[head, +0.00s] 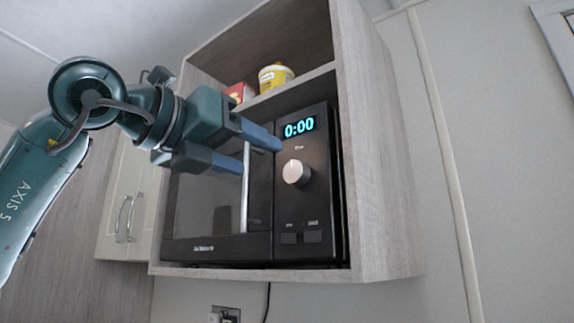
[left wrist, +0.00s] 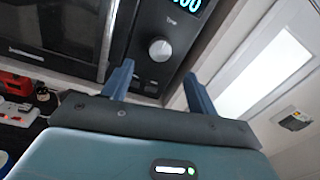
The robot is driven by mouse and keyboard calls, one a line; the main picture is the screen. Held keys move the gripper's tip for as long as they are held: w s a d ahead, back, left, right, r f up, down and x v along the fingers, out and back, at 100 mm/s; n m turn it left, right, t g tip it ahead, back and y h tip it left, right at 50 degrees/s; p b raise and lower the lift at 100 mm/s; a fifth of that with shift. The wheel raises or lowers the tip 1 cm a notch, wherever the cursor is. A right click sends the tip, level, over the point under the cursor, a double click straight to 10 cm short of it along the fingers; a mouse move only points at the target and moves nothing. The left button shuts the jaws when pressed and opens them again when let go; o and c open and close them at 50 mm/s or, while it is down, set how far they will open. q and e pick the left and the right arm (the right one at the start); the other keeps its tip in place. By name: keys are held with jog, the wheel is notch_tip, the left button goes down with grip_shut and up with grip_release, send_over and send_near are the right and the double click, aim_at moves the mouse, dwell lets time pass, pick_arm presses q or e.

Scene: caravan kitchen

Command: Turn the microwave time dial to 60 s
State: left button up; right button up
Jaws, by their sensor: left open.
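The black microwave (head: 262,222) sits in a wooden wall cabinet, and its display (head: 299,127) reads 0:00. The round silver time dial (head: 296,172) is below the display, on the right panel. The dial also shows in the left wrist view (left wrist: 160,48), with the display partly cut off above it. My left gripper (head: 262,152) is open and empty, with blue fingers. In the head view it is in front of the microwave door, left of the dial. In the left wrist view the dial appears beyond and between the fingertips (left wrist: 158,75), apart from them. My right gripper is not in view.
The microwave's vertical door handle (head: 245,188) is close to my left fingers. Two buttons (head: 300,238) are below the dial. The cabinet's right side wall (head: 375,150) flanks the panel. A yellow tub (head: 275,77) and a red box (head: 239,92) stand on the shelf above.

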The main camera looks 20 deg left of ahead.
aim_at(292, 171)
pick_arm(q)
jog(key=p+x, duration=0.1)
jog(key=x, duration=0.7)
jog(key=shift+w+p, duration=0.15)
jog(key=shift+p, duration=0.15)
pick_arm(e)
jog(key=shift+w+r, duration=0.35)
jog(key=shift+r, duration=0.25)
pick_arm(q)
jog(key=c, duration=1)
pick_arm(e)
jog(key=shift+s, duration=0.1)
